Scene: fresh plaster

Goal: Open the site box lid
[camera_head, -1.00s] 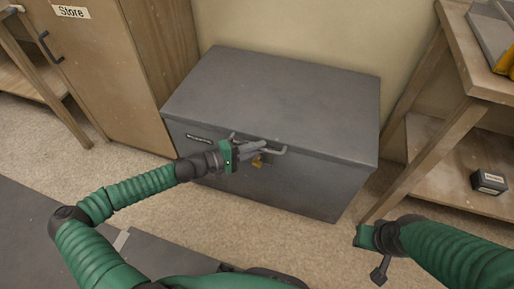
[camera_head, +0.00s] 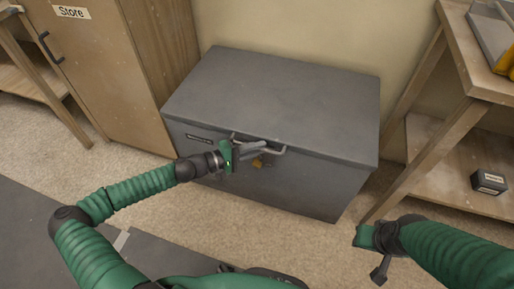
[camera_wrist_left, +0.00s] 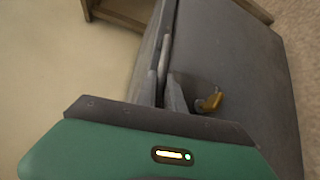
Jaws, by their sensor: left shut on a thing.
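The grey metal site box (camera_head: 265,180) stands on the floor against the wall, its lid (camera_head: 275,98) down. A pale bar handle (camera_head: 281,151) runs along the lid's front edge; it also shows in the left wrist view (camera_wrist_left: 165,50). My left gripper (camera_head: 262,147) is at the handle, its fingers (camera_wrist_left: 163,92) shut on the bar. An orange-brown padlock (camera_head: 257,163) hangs on the box front just below; it shows beside the fingers in the wrist view (camera_wrist_left: 210,101). My right gripper (camera_head: 380,262) is at the lower right, away from the box; its jaws are unclear.
A wooden cabinet marked "Store" (camera_head: 110,80) stands close to the box's left side. A wooden workbench (camera_head: 440,140) stands at the right, with a small dark box (camera_head: 488,182) on its lower shelf. Pale floor (camera_head: 300,232) lies clear in front of the box.

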